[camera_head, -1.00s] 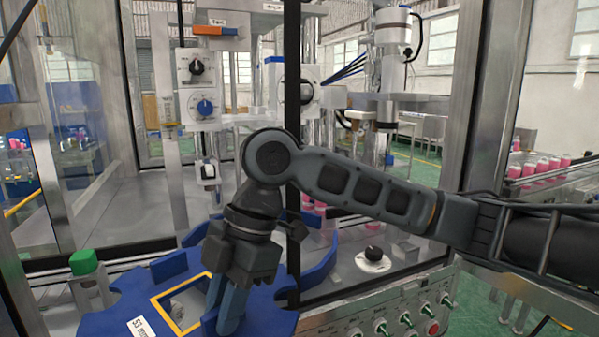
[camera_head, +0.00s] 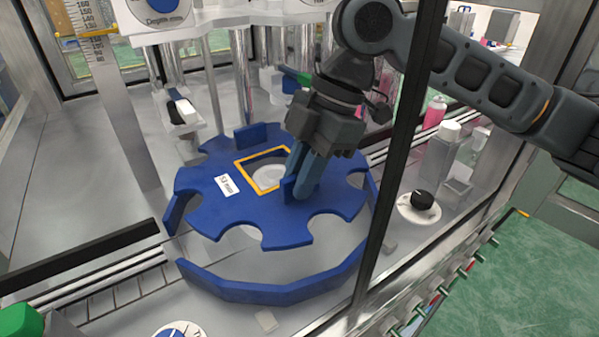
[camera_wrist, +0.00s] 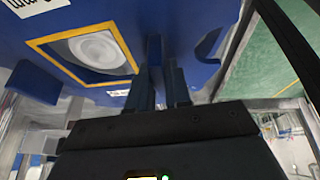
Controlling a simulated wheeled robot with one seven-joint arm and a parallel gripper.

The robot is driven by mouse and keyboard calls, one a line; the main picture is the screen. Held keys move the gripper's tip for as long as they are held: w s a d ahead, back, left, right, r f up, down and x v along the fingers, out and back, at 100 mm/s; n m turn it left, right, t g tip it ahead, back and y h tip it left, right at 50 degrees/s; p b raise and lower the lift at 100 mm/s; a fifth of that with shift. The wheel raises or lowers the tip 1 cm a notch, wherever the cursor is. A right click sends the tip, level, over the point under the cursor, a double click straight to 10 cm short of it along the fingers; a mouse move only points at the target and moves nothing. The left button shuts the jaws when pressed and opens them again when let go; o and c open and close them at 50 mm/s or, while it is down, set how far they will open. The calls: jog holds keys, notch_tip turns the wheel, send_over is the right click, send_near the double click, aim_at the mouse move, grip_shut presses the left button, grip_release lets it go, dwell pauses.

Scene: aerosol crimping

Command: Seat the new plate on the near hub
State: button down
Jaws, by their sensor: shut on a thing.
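The new plate (camera_head: 215,205) is a flat blue disc with notches around its rim, a white label and a yellow-framed square window. My gripper (camera_head: 303,187) points down at the plate's right part, its fingers shut on a small upright blue tab. In the wrist view the plate (camera_wrist: 185,20) fills the top, and the gripper (camera_wrist: 157,75) reaches to the tab beside the window. A pale round part shows through the window; I cannot tell whether it is the near hub. The plate looks roughly level; whether it touches anything beneath is hidden.
A curved blue guard (camera_head: 270,291) stands on the metal bed in front of the plate. A dark frame post (camera_head: 395,170) rises close right of my gripper. A black knob (camera_head: 421,200) sits farther right. Metal columns stand behind the plate. The bed at left (camera_head: 70,200) is clear.

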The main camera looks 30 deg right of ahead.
aim_at(301, 205)
jog(key=shift+f+b, duration=1.95)
jog(key=shift+f, duration=1)
jog(key=shift+f+b, duration=0.45)
jog(key=shift+f, duration=0.25)
jog(key=c, duration=1)
grip_release()
jog(key=shift+r, duration=0.1)
jog(key=v, duration=0.7)
jog(key=shift+d+r, duration=0.15)
jog(key=shift+r, duration=0.15)
